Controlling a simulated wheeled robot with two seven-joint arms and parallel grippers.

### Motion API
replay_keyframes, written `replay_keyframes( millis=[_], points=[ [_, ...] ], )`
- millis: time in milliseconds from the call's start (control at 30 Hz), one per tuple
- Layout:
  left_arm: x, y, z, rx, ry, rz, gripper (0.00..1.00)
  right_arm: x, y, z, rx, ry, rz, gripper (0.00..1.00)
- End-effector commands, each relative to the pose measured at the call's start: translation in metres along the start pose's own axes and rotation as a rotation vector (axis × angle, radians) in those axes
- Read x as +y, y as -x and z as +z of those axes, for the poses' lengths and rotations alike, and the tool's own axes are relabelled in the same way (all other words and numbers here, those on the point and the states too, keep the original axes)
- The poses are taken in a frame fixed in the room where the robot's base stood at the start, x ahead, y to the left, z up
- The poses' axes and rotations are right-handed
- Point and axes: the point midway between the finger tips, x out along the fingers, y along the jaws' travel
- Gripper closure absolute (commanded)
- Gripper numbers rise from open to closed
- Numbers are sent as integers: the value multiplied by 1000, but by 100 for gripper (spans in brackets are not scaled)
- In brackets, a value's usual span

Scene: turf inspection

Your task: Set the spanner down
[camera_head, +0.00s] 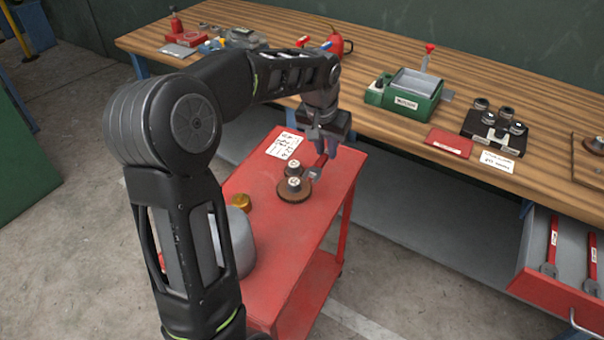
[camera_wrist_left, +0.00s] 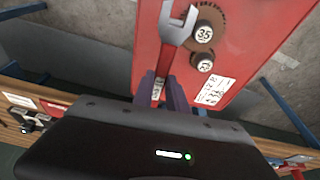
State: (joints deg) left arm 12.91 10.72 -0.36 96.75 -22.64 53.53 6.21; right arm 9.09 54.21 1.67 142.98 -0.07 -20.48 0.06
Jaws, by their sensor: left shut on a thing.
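My left gripper (camera_head: 330,158) is over the far right part of the red cart's top (camera_head: 312,228), shut on the spanner (camera_head: 315,172). In the left wrist view the fingers (camera_wrist_left: 160,92) close around the spanner's handle, and its grey open jaw (camera_wrist_left: 178,24) points away from me. The jaw overlaps the edge of a brown round base (camera_head: 296,196) carrying round numbered pieces (camera_head: 293,184). I cannot tell whether the spanner touches the base or the cart top. My right gripper is out of view.
A white printed sheet (camera_head: 284,146) lies at the cart's far end. A brass-coloured cap (camera_head: 241,202) stands nearer me. The wooden workbench (camera_head: 370,68) holds a green box (camera_head: 405,98). An open red drawer (camera_head: 537,270) holds two spanners (camera_head: 551,250). The cart's near right top looks clear.

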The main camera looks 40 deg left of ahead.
Motion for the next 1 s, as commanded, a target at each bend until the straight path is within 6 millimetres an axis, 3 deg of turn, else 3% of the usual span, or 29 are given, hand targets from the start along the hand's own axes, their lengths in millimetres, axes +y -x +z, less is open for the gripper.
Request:
replay_keyframes(
  millis=[300, 733, 1000],
  points=[
    [0, -49, 15, -4, 1, 0, 100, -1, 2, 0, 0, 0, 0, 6],
    [0, -60, 17, -2, 0, -1, 100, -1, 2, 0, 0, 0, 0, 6],
    [0, -91, 26, -2, 1, 0, 100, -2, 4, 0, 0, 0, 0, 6]
  ],
)
